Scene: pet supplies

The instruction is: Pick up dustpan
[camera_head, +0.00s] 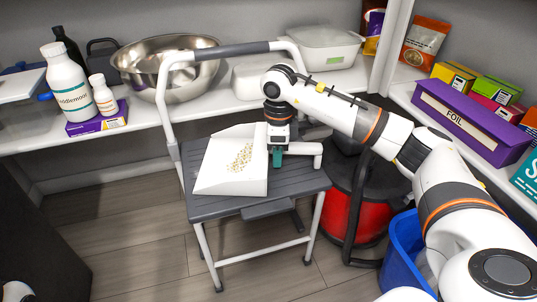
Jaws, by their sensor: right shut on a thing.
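The white dustpan (218,175) lies on the grey top of a step stool (204,207). Small yellowish crumbs (242,157) are scattered on its pan. Its short white handle points right. My right gripper (277,160) reaches down from above and is shut on the dustpan at its right side, where the handle meets the pan. The fingertips are partly hidden by the dustpan. Whether the dustpan is lifted off the stool cannot be told. My left gripper is not in view.
The stool's white tubular rail (168,100) rises behind the dustpan. A red bin (343,210) and a blue bucket (400,245) stand right of the stool. Shelves behind hold a metal bowl (150,62), bottles and boxes. Open floor lies at the front left.

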